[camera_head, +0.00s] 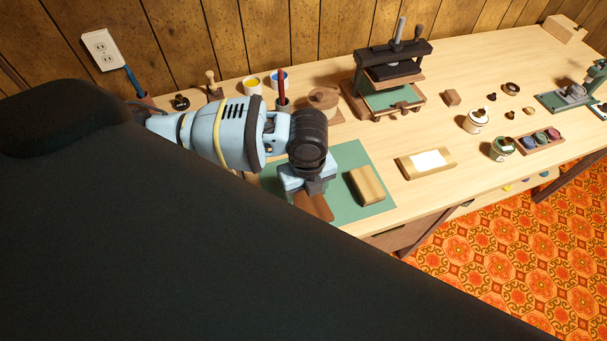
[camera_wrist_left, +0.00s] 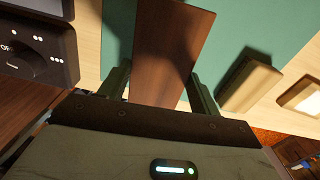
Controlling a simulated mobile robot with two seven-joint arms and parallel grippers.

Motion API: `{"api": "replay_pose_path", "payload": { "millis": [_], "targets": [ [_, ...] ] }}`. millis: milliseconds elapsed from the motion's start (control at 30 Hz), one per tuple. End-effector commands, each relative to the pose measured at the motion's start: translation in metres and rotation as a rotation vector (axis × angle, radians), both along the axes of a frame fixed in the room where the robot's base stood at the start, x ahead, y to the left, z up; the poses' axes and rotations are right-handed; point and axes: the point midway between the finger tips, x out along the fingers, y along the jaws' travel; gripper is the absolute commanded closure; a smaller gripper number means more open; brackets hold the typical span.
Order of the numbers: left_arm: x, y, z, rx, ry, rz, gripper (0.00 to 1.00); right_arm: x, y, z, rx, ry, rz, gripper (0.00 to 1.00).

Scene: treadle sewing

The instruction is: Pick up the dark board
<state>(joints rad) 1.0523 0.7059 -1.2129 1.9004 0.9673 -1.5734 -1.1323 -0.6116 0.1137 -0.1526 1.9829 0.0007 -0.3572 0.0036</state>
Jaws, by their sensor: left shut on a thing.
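The dark board (camera_wrist_left: 168,45) is a flat brown wooden piece between the two fingers of my left gripper (camera_wrist_left: 157,78) in the left wrist view. The gripper is shut on it. In the head view my left gripper (camera_head: 307,186) is over the green mat (camera_head: 350,157), and the end of the dark board (camera_head: 317,207) sticks out below it. The rest of the board is hidden there by the gripper and wrist. I cannot tell whether the board touches the mat. My right gripper is not in view.
A lighter wooden block (camera_head: 367,186) lies on the mat, right of the board. A tray with a white sheet (camera_head: 426,162) and a press (camera_head: 391,77) stand farther right and back. A black panel with knobs (camera_wrist_left: 38,45) is close at the left. A large dark shape covers the lower left.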

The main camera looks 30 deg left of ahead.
Motion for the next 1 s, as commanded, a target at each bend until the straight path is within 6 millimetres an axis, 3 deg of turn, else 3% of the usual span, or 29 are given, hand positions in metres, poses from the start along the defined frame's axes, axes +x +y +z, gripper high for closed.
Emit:
{"api": "replay_pose_path", "payload": {
  "millis": [300, 500, 700, 1000],
  "targets": [
    [-0.061, -0.056, 0.009, -0.003, -0.003, -0.003, 0.61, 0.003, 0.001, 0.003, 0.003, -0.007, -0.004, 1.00],
    [-0.085, -0.077, 0.012, -0.003, -0.002, -0.001, 0.61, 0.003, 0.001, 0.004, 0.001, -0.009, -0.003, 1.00],
    [-0.095, -0.085, 0.013, 0.000, -0.002, 0.001, 0.61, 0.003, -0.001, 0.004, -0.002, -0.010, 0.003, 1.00],
    [-0.095, -0.085, 0.013, -0.003, -0.003, 0.050, 0.61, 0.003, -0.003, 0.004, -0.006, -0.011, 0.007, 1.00]
  ]
}}
